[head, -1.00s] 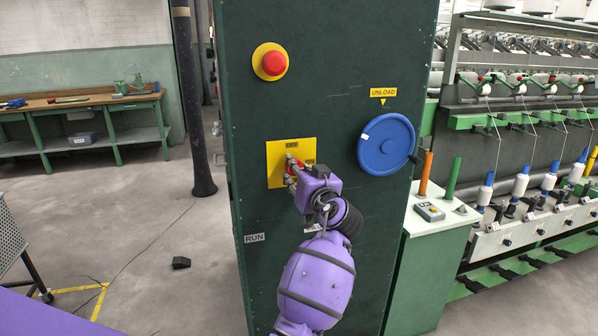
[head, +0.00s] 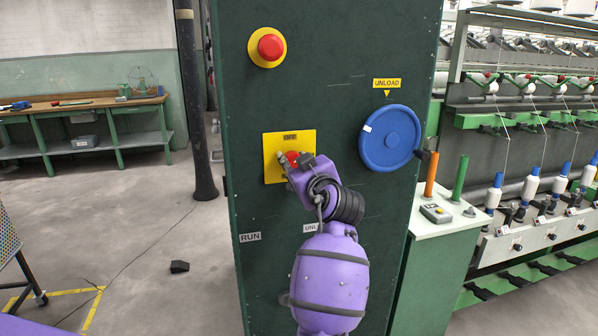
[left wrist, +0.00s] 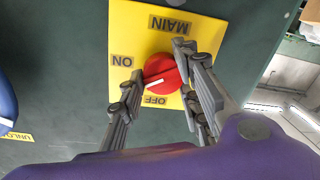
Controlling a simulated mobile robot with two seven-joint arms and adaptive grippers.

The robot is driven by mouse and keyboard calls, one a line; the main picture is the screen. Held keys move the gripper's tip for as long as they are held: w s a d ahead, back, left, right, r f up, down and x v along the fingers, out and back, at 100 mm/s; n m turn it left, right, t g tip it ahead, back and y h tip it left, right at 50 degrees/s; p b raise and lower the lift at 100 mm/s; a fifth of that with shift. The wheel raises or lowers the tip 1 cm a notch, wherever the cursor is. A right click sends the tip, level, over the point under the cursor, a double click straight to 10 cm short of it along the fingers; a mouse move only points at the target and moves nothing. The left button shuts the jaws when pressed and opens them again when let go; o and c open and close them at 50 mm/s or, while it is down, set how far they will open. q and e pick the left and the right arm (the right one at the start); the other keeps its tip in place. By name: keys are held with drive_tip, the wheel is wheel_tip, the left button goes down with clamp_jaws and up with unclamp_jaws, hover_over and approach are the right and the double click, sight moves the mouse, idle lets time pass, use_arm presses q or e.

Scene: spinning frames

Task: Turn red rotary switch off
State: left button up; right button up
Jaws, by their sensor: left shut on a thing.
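The red rotary switch (left wrist: 160,72) is a round knob with a white mark, set on a yellow plate (left wrist: 137,25). In the left wrist view its mark points between the ON label (left wrist: 122,60) and the OFF label (left wrist: 155,100). My left gripper (left wrist: 160,76) is shut on the knob, one finger on each side. In the head view my left gripper (head: 290,163) covers part of the red switch (head: 293,157). The OFF label (head: 290,137) shows at the plate's top; the gripper hides the ON label there. My right gripper is not in view.
A red stop button (head: 270,47) is above the plate on the dark green cabinet (head: 330,70). A blue handwheel (head: 390,137) is to the right, close to my arm. A spinning frame (head: 530,110) stands at right. Open floor and a workbench (head: 80,104) are at left.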

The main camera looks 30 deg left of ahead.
use_arm(q)
drive_tip(key=shift+s+r+n+t+h+b, duration=0.15)
drive_tip(key=shift+n+b, duration=0.6)
drive_tip(key=shift+n, duration=1.05)
drive_tip(key=shift+w+r+n+t+h+b, duration=0.2)
drive_tip(key=shift+n+b, duration=0.5)
drive_tip(key=shift+n, duration=1.1)
drive_tip(key=shift+s+r+n+t+h+b, duration=0.2)
drive_tip(key=shift+n+b, duration=0.55)
drive_tip(key=shift+n, duration=1.05)
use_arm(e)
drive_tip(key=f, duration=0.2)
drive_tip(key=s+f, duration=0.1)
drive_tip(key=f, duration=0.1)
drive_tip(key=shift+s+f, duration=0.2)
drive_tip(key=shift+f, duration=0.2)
use_arm(q)
drive_tip(key=shift+r+n, duration=0.15)
drive_tip(key=shift+n, duration=0.15)
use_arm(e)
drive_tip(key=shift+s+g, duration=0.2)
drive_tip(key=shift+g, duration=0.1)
use_arm(q)
drive_tip(key=o, duration=1.1)
drive_tip(key=shift+c, duration=0.2)
drive_tip(key=v, duration=1.2)
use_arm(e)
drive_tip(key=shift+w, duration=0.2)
